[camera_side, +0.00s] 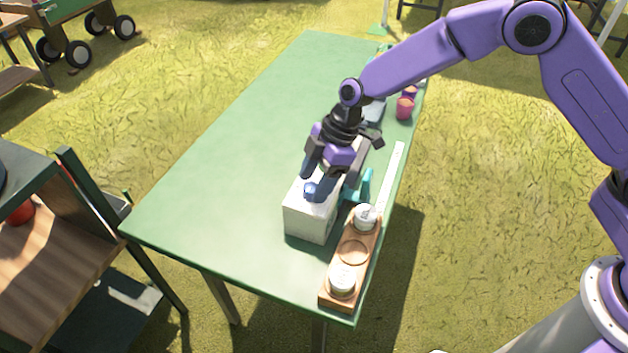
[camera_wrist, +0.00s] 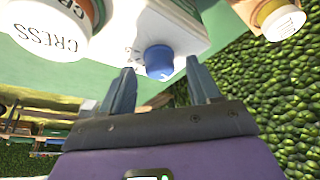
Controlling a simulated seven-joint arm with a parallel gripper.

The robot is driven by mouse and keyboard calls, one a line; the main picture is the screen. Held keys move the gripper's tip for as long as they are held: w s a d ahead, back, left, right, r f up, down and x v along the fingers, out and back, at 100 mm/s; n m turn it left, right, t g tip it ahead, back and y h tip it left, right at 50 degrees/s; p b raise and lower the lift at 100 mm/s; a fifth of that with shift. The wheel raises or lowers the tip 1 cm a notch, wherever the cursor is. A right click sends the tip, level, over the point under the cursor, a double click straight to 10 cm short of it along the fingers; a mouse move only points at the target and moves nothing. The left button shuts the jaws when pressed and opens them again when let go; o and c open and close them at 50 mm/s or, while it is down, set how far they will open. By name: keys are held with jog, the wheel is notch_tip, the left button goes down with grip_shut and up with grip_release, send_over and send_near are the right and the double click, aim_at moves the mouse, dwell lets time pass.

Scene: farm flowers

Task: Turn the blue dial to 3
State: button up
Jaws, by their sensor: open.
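The blue dial (camera_wrist: 159,61) is a round knob on the face of a white box (camera_wrist: 170,25). In the side view the white box (camera_side: 308,215) stands on the green table, and the dial (camera_side: 311,190) shows beside my fingers. My gripper (camera_wrist: 160,80) is open in the wrist view, with one finger left and one right of the dial. The dial lies just beyond the fingertips; I cannot tell whether they touch it. In the side view my gripper (camera_side: 325,190) is over the box. Marks on the box beside the dial are too small to read.
A wooden tray (camera_side: 354,252) holds white-lidded jars at the near right edge of the green table (camera_side: 235,140). A jar labelled CRESS (camera_wrist: 48,28) is close on the left in the wrist view. A teal object (camera_side: 362,188) stands right of the box. The table's left side is clear.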

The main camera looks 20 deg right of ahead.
jog(key=shift+a+f, duration=0.2)
jog(key=shift+f, duration=0.2)
jog(key=c, duration=1)
